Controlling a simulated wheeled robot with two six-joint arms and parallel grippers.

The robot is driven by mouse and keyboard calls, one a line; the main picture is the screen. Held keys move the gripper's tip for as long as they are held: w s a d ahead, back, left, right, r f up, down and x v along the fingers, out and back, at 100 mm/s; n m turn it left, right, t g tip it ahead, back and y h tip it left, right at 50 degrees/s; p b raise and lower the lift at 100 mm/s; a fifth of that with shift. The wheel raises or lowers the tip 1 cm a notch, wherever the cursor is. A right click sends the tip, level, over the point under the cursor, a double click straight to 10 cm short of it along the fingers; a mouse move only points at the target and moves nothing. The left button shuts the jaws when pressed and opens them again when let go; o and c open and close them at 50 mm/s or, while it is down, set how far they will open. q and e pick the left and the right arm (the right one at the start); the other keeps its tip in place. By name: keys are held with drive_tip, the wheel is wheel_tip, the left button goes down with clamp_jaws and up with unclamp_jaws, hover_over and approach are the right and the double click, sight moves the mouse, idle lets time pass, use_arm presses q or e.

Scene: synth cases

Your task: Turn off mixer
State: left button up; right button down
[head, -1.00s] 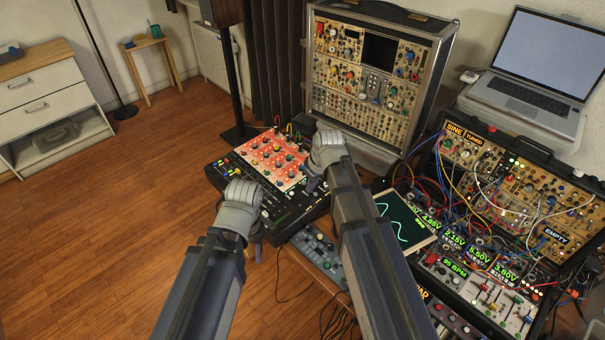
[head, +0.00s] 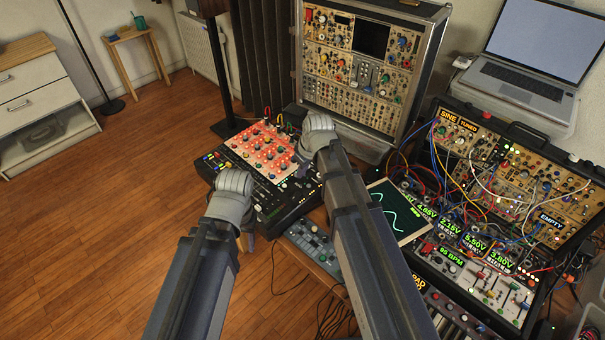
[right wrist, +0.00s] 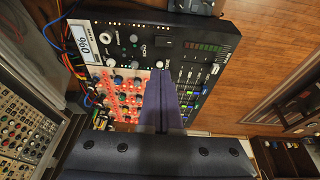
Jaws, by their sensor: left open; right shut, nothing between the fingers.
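The mixer (head: 290,196) is a black console with sliders and knobs, with a red-and-white knob panel (head: 262,152) on or beside its back part. In the right wrist view the mixer (right wrist: 205,50) fills the upper middle, with the panel (right wrist: 112,95) below. My right gripper (right wrist: 163,76) is shut and empty, its tips over the mixer's face near the sliders; I cannot tell whether they touch. In the head view its fingers are mostly hidden behind the wrist. My left gripper (head: 246,238) hangs at the mixer's near left edge, open, its fingers partly hidden.
A small blue-grey controller (head: 312,245) lies in front of the mixer. A screen with a green wave (head: 397,208) and a cabled synth case (head: 520,180) stand to the right. A tall synth case (head: 365,70) stands behind. Open floor lies left.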

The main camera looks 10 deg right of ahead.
sight(297, 194)
drive_tip(key=b+x, duration=0.6)
drive_tip(key=x, duration=0.1)
drive_tip(key=b+x, duration=0.4)
drive_tip(key=shift+s+d+f, duration=0.15)
drive_tip(key=shift+s+d, duration=0.15)
drive_tip(key=shift+f+b, duration=0.45)
